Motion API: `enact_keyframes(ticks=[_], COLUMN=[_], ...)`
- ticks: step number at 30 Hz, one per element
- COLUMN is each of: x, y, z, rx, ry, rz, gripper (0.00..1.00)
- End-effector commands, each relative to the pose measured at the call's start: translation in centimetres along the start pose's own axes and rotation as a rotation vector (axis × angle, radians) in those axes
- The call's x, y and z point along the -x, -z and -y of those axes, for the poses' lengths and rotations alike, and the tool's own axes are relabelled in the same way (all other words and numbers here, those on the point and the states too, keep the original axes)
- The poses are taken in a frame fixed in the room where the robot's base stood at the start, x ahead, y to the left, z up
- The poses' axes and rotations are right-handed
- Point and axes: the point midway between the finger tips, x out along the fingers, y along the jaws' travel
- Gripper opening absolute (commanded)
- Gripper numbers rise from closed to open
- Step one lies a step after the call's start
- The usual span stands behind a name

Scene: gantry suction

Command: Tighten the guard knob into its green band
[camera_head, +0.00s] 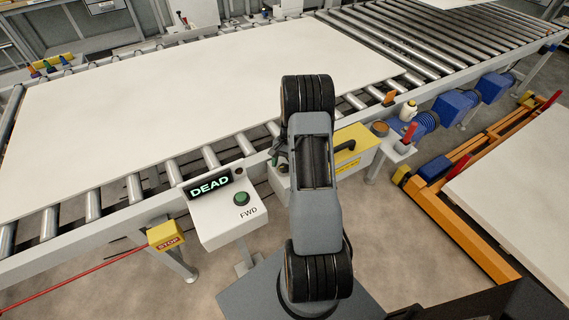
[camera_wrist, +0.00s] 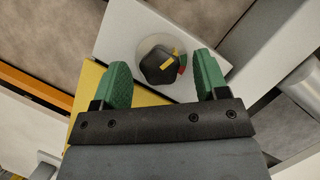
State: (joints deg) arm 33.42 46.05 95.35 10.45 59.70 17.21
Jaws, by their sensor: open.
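The guard knob (camera_wrist: 160,66) is a black, lobed knob with a yellow mark across its upper right, on a pale round disc (camera_wrist: 148,45) on a light grey panel. The yellow mark points up and right, beside the red and away from the green. My gripper (camera_wrist: 161,64) has green fingers, open, one on each side of the knob, with visible gaps in this view. I cannot tell its height over the knob. In the head view my arm hides the knob.
A yellow guard box (camera_head: 366,145) with a black handle stands right of my arm by the roller conveyor, which carries a large white board (camera_head: 200,95). A control box (camera_head: 228,212) reads DEAD, with a green FWD button. An orange frame (camera_head: 460,225) stands at right.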

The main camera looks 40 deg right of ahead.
Motion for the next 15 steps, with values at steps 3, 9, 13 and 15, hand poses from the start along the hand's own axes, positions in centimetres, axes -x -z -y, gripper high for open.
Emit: enact_keyframes(ticks=[3,9,13,15], x=[-0.02,0.00,0.01,0.01], y=[0.00,0.00,0.00,0.00], z=[0.00,-0.01,-0.01,-0.01], rx=[0.000,0.000,0.000,0.000], ry=[0.000,0.000,0.000,0.000], rz=[0.000,0.000,0.000,0.000], gripper=[0.67,0.55,0.42,0.36])
